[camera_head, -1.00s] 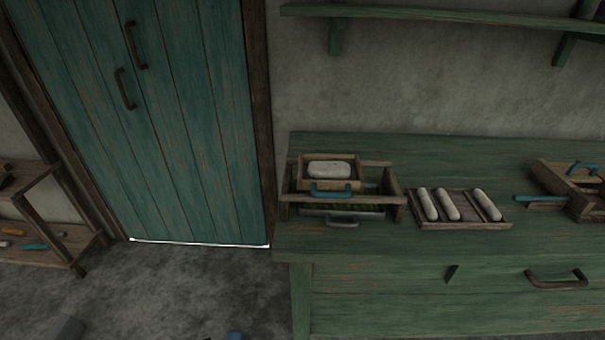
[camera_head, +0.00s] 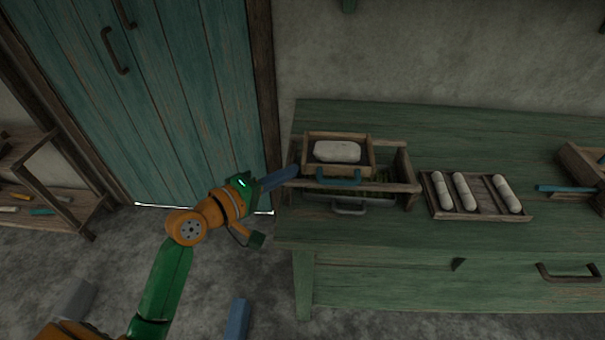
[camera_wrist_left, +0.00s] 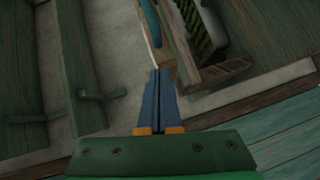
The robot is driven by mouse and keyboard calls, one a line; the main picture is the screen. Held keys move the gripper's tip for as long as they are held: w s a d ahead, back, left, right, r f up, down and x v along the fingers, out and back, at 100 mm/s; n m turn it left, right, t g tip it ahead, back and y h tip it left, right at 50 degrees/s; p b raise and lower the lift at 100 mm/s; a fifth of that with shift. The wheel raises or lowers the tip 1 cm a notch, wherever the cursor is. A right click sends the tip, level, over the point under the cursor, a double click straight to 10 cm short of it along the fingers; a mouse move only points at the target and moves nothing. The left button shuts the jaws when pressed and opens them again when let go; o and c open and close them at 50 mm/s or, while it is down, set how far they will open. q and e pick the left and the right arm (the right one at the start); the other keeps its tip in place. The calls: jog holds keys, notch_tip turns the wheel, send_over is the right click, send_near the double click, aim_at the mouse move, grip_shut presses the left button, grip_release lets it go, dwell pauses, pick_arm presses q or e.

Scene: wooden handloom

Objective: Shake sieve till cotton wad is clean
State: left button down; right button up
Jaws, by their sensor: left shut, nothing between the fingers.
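The sieve (camera_head: 371,154) is a shallow wooden frame with a blue handle (camera_head: 338,182) on its front. The pale cotton wad (camera_head: 337,151) lies in it; I cannot make out any dirt on it. The sieve rests on top of an open wooden box (camera_head: 411,187) on the bench. My left gripper (camera_head: 292,173) is shut and empty, just left of the sieve and box. In the left wrist view its blue fingers (camera_wrist_left: 160,78) are together, near the box edge, with a blue curved piece beyond them. My right gripper is not in view.
A wooden tray (camera_head: 484,211) with several pale rolls sits to the right on the green bench (camera_head: 450,125). A wooden box with a blue handle stands at the far right. A teal door and low shelf (camera_head: 70,212) are at left. The bench behind the sieve is clear.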

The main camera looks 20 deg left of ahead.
aim_at(317, 171)
pick_arm(q)
jog(key=shift+w+d+f, duration=0.15)
jog(key=shift+d, duration=0.4)
jog(key=shift+w+d+f, duration=0.15)
jog(key=shift+d, duration=0.4)
jog(key=shift+w+d+f, duration=0.15)
jog(key=shift+d, duration=0.4)
jog(key=shift+d+p, duration=0.1)
jog(key=shift+p, duration=0.3)
jog(key=d+p, duration=0.1)
jog(key=w+d+p, duration=0.1)
jog(key=d, duration=0.1)
jog(key=d+p, duration=0.1)
jog(key=d, duration=0.1)
jog(key=shift+w+d+r, duration=0.15)
jog(key=shift+w+d, duration=0.1)
jog(key=shift+w, duration=0.05)
jog(key=shift+d, duration=0.2)
